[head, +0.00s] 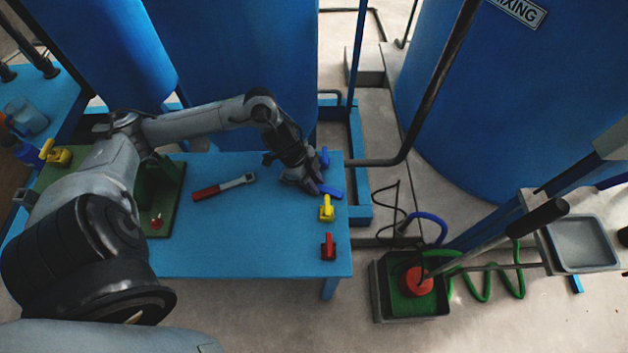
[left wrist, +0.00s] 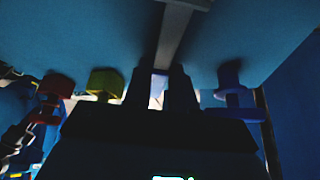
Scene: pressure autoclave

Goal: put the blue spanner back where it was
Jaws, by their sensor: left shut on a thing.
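My left gripper (head: 312,190) is shut on the blue spanner low over the right part of the blue table. The spanner's blue handle (head: 330,192) sticks out to the right of the fingers in the head view. In the left wrist view its grey shaft (left wrist: 172,40) runs up from between the dark fingers (left wrist: 162,90) to a wider head at the top edge. I cannot tell whether the spanner touches the table. The gripper hides part of it in the head view. My right gripper is not in view.
A red-handled spanner (head: 223,187) lies on the table (head: 240,240). A blue valve (head: 323,157), a yellow valve (head: 326,208) and a red valve (head: 328,246) line the table's right edge, close to my left gripper. A green stand (head: 165,200) is at the left. The front middle is clear.

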